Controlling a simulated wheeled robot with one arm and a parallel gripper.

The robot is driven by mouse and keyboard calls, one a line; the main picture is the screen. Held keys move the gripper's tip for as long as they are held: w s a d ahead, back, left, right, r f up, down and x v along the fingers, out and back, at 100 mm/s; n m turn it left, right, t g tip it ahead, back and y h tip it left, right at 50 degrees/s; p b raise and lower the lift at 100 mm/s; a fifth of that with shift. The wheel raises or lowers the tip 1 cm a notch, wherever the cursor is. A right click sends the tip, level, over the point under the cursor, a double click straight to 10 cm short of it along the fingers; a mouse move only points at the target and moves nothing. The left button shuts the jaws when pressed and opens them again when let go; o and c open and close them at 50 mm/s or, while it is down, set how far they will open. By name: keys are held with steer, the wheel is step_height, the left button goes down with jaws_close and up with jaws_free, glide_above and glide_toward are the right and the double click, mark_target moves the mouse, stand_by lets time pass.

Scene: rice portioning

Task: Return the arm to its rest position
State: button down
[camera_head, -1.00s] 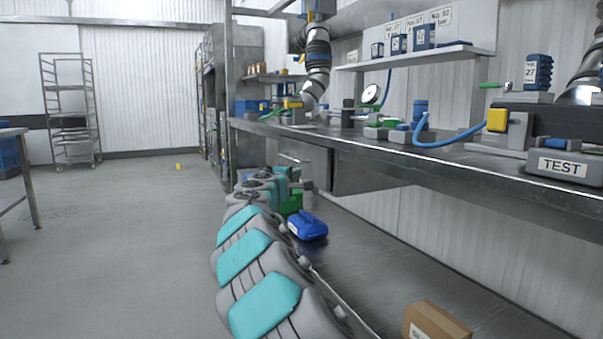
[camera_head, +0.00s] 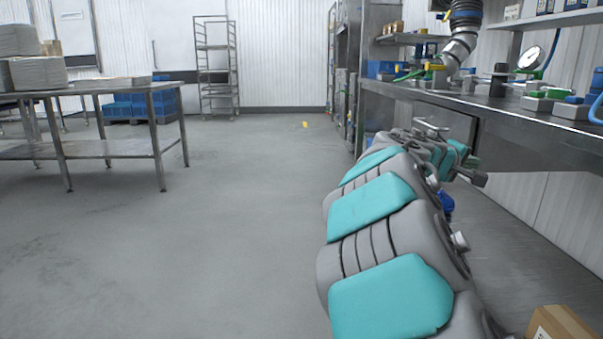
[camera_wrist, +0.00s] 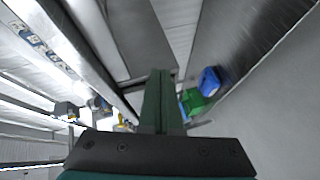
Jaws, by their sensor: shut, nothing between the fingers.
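My arm, grey with teal pads, reaches forward from the bottom of the head view, beside the steel workbench (camera_head: 520,125). Its far end is foreshortened, and I cannot make out the fingers there. In the wrist view my gripper (camera_wrist: 161,76) shows its two dark green fingers together, shut and empty. Beyond them are a blue container (camera_wrist: 211,79) and a green box (camera_wrist: 194,103), apart from the fingers as far as I can see. In the head view the blue container (camera_head: 447,203) is mostly hidden behind my arm.
A cardboard box (camera_head: 560,325) is at the bottom right, close to my arm. A steel table (camera_head: 120,95) stands at the left and a rack (camera_head: 216,65) at the back. A small yellow object (camera_head: 305,124) lies on the floor. The floor left of my arm is open.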

steer(key=s+a+f+m+g+y, duration=0.2)
steer(key=s+a+f+y, duration=0.1)
steer(key=s+f, duration=0.55)
steer(key=s+a+f+m+g+y, duration=0.2)
steer(key=s+a+f+y, duration=0.1)
steer(key=s+f, duration=0.5)
steer(key=s+a+f+g+y, duration=0.2)
steer(key=s+a+f, duration=0.2)
steer(key=s+a, duration=0.45)
steer(key=s+a+f+g+y, duration=0.25)
steer(key=s+a+f, duration=0.25)
steer(key=s, duration=0.6)
steer(key=s+a+f+g+y, duration=0.2)
steer(key=s+a+f+y, duration=0.15)
steer(key=s+a, duration=0.4)
step_height(320, 180, up, 13)
steer(key=s+d+p, duration=0.1)
steer(key=p, duration=1.3)
steer(key=shift+s+r+n+h, duration=0.2)
steer(key=shift+s+n+h, duration=0.1)
steer(key=shift+s+h, duration=0.1)
steer(key=shift+d+t, duration=0.1)
steer(key=shift+t, duration=0.15)
